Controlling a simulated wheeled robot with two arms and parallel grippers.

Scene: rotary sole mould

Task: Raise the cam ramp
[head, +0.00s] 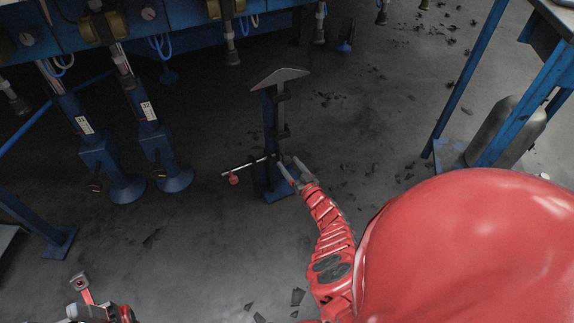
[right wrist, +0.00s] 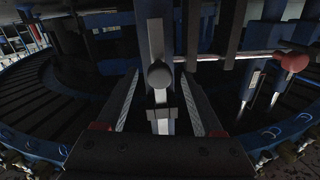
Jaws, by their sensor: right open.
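The cam ramp (head: 278,77) is a grey, wedge-shaped plate at the top of a blue post (head: 270,120) standing on the floor. A thin rod with a red ball (head: 234,180) sticks out to the left low on the post. The red ball also shows at the right in the right wrist view (right wrist: 293,62). My right gripper (head: 288,162) is open, low beside the post. In the right wrist view a round dark knob (right wrist: 160,75) on a pale bar appears between its fingers; contact cannot be told. Part of my left arm shows at the lower left; its jaws are unclear.
The blue mould machine (head: 180,30) runs along the top, with blue legs (head: 150,130) on round feet left of the post. A blue frame (head: 465,85) and a grey cylinder (head: 508,130) stand at the right. Dark scraps lie on the floor.

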